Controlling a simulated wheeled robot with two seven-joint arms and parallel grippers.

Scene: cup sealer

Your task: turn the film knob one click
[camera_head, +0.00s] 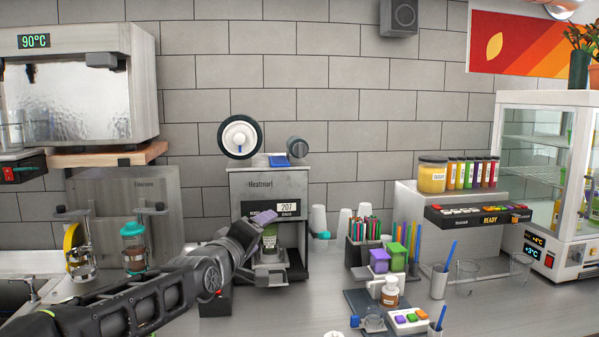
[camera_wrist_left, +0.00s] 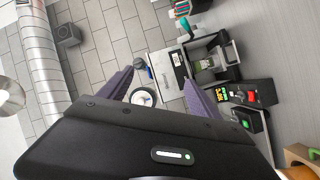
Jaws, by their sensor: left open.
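The sealer (camera_head: 262,182) is a grey machine against the tiled wall, with a counter reading 207. On its top are a white film roll (camera_head: 240,138) with a blue hub and, to its right, a dark grey round knob (camera_head: 297,147). My left gripper (camera_head: 263,217), with purple fingers, is in front of the sealer, below the knob and apart from it. It is open and empty, and it covers part of the sealer's front. In the left wrist view, the roll (camera_wrist_left: 143,97) and the knob (camera_wrist_left: 140,64) show beyond the fingers. My right gripper is not in view.
A cup with green contents (camera_head: 270,238) stands in the sealer's bay. White cups (camera_head: 318,218) and a pen-filled holder (camera_head: 362,252) stand to the right. A shaker with a teal lid (camera_head: 134,246) is at the left. The space above the sealer is free.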

